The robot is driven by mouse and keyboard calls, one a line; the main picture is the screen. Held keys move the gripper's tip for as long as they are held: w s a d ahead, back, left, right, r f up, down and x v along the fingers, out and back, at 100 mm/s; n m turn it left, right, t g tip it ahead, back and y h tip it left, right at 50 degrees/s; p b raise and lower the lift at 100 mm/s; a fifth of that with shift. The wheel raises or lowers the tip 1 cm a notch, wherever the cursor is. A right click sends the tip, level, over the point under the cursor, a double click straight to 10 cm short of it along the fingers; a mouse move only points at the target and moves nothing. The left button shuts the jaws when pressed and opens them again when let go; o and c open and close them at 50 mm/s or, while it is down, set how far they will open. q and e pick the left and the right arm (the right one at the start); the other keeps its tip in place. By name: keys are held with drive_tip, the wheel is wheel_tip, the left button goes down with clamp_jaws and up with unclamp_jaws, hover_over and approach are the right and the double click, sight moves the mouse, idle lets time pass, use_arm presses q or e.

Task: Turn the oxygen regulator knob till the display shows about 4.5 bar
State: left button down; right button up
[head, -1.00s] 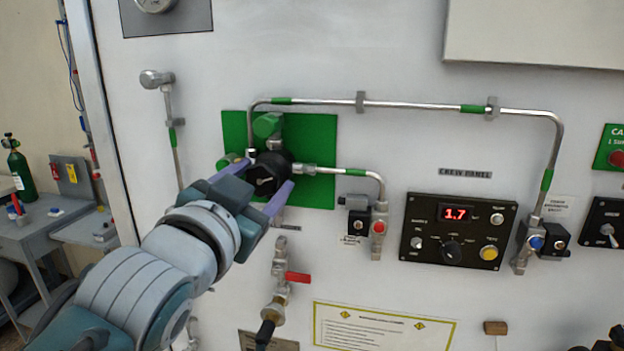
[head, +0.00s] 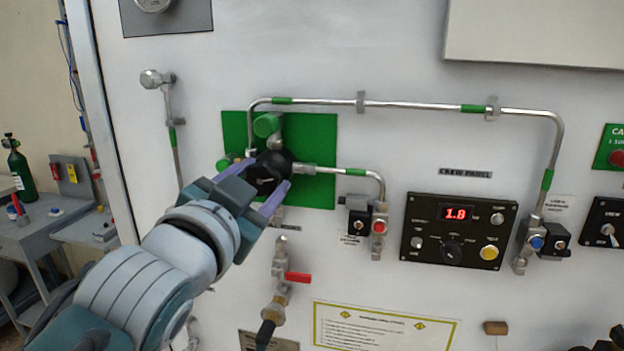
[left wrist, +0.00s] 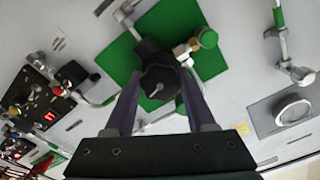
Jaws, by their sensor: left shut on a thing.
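The black oxygen regulator knob (head: 268,172) sits in front of a green square plate (head: 318,190) on the white wall panel. My left gripper (head: 266,184) is shut on the knob, with one purple finger on each side. In the left wrist view the knob (left wrist: 159,80) lies between the two fingertips, and a pale pointer mark shows on its face. The red digital display (head: 457,214) on the crew panel reads 1.8. My right gripper is not clearly seen; only a dark piece shows at the lower right edge of the head view.
A valve with a red handle (head: 298,277) is below the knob. A green cylinder (head: 20,172) stands by a grey bench at the far left.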

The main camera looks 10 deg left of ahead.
use_arm(q)
drive_tip(key=m, duration=1)
drive_tip(key=shift+m+b, duration=0.3)
drive_tip(key=shift+b, duration=0.05)
drive_tip(key=m, duration=0.4)
drive_tip(key=shift+r, duration=0.1)
drive_tip(key=m, duration=0.4)
drive_tip(key=shift+m, duration=0.3)
drive_tip(key=shift+p, duration=0.3)
drive_tip(key=shift+c, duration=1.1)
unclamp_jaws()
drive_tip(key=shift+s, duration=0.1)
